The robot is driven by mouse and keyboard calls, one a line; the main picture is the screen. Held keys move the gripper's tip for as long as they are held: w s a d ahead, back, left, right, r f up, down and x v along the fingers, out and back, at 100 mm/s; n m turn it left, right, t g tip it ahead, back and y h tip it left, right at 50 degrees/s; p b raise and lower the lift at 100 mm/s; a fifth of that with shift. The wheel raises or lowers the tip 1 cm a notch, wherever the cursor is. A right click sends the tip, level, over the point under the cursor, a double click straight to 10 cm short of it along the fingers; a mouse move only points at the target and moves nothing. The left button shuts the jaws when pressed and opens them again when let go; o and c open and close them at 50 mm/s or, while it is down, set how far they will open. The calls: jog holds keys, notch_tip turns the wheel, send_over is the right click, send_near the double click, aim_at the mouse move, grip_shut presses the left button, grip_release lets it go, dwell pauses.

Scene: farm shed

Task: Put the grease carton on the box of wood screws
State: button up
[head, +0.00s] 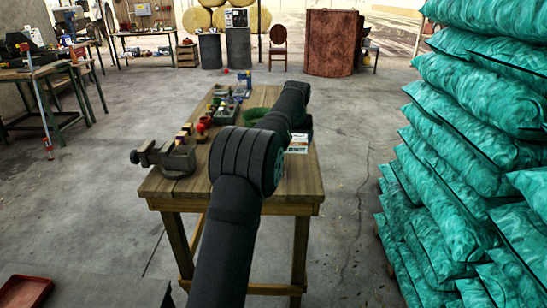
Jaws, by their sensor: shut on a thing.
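My arm reaches out over the wooden workbench and bends down at its far right side. My gripper (304,126) is a small dark shape there, mostly hidden behind my own arm. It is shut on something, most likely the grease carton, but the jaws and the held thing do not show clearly. A small white and blue box (297,143) shows just below the gripper, near the bench's right edge. I cannot read its label or tell whether it is the box of wood screws or the carton, nor whether the gripper touches it.
The workbench (300,185) carries a grey vise (175,158) at its left edge, several small coloured items and a grey bin (224,92) farther back. A green bowl (254,115) sits partly behind my arm. Stacked teal sacks (470,130) stand to the right. The bench's front right is clear.

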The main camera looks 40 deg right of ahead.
jog(key=w+f, duration=0.1)
jog(key=w, duration=0.2)
jog(key=w+a+f, duration=0.1)
jog(key=w+f, duration=0.3)
jog(key=w, duration=0.1)
jog(key=shift+w+a+f, duration=0.1)
jog(key=shift+w+a, duration=0.05)
jog(key=shift+w, duration=0.15)
jog(key=shift+f, duration=1.95)
jog(key=shift+f, duration=0.1)
jog(key=o, duration=0.9)
jog(key=shift+f, duration=0.1)
jog(key=shift+c, duration=0.2)
jog(key=v, duration=1.2)
jog(key=shift+r, duration=0.2)
jog(key=shift+f, duration=0.1)
jog(key=x, duration=1.2)
jog(key=shift+f, duration=0.3)
notch_tip(320, 180, up, 3)
jog(key=shift+r, duration=0.65)
